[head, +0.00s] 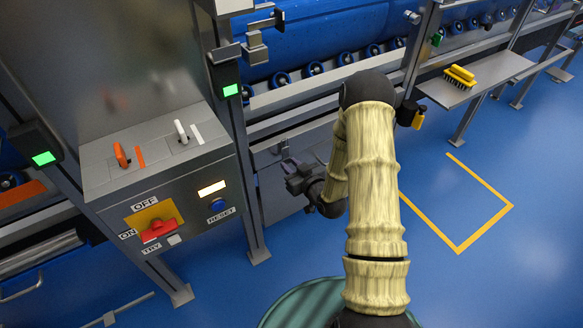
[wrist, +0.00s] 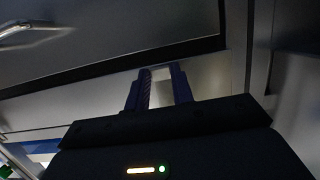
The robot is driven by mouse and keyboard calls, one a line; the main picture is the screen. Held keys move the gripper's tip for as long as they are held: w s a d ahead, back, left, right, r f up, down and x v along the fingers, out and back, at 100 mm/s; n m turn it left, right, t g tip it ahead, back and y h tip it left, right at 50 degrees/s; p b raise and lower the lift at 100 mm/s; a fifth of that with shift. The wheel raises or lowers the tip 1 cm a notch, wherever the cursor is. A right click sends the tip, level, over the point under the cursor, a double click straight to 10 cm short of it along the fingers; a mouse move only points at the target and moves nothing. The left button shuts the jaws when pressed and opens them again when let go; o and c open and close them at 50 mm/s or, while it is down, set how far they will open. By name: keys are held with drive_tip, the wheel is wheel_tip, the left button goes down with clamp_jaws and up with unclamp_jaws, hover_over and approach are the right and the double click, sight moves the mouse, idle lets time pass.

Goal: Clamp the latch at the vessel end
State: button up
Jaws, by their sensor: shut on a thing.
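My gripper (head: 296,176) is low beside the metal frame, right of the control box, in the head view. In the wrist view, its two blue fingers (wrist: 159,82) are shut on a small pale metal part (wrist: 160,72) in front of a grey metal panel. I cannot tell if this part is the latch. Its shape is mostly hidden by the fingers. The blue vessel (head: 320,28) lies on rollers at the top of the head view. A metal clamp-like fitting (head: 255,42) stands on the post at the vessel's left end, apart from my gripper.
The control box (head: 160,175) with a red switch and blue reset button stands left of my gripper. A grey shelf (head: 490,78) holds a yellow brush (head: 460,76). A bright bent handle (wrist: 30,28) is at the wrist view's upper left. Blue floor at right is clear.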

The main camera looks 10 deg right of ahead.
drive_tip(key=o, duration=1)
drive_tip(key=shift+p+v, duration=4.75)
drive_tip(key=shift+v, duration=3.95)
drive_tip(key=shift+w, duration=0.1)
